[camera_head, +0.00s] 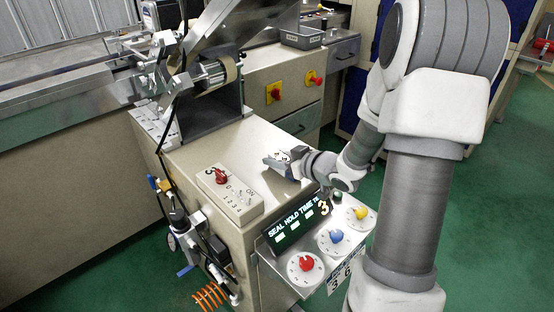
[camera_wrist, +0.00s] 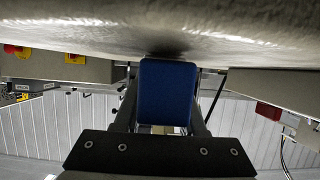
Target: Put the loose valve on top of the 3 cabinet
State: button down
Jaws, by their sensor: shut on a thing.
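The beige cabinet (camera_head: 245,142) stands in the middle of the head view, with a yellowish "3" on the display at its front right corner. My gripper (camera_head: 273,161) is low over the bare top of this cabinet, near its right side. In the wrist view my gripper (camera_wrist: 166,95) is shut on a blue block-like thing (camera_wrist: 166,92), which I take to be the loose valve. Its upper end in that view is close to or against the pale surface; I cannot tell if it touches. In the head view the held thing is not clearly seen.
A switch box with a red knob (camera_head: 229,193) sits on the cabinet top, left of my gripper. The display (camera_head: 296,228) and a panel of coloured dials (camera_head: 334,240) are at the front. A roller machine (camera_head: 211,80) stands behind. Bare top lies between.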

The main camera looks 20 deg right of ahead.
jog(key=shift+f, duration=0.2)
jog(key=shift+c, duration=2.4)
grip_release()
jog(key=shift+r, duration=0.2)
jog(key=shift+s+r, duration=0.15)
jog(key=shift+r, duration=0.05)
jog(key=p+v, duration=0.4)
jog(key=v, duration=0.7)
jog(key=shift+s+d+p, duration=0.2)
jog(key=shift+s+p, duration=0.1)
